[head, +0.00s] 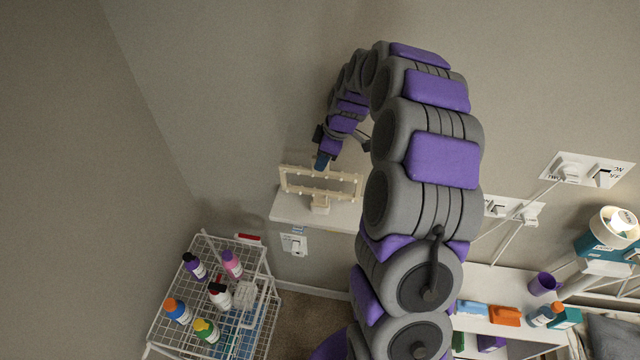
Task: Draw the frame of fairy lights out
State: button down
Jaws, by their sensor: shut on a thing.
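The frame of fairy lights (345,196) is a pale wooden rectangle dotted with small bulbs, seen in the head view. My gripper (321,163) comes down from above and is shut on the top edge of the frame. The fingertips are small and dark here. My arm hides what lies to the right of the frame. I cannot tell whether the frame's base touches the shelf.
A white wire rack (163,322) with several bottles stands at lower left. A wall switch (294,244) is under the shelf.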

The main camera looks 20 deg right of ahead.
jog(key=shift+r, duration=0.75)
dwell(0.6)
jog(key=shift+r+b, duration=0.35)
jog(key=shift+r, duration=1.75)
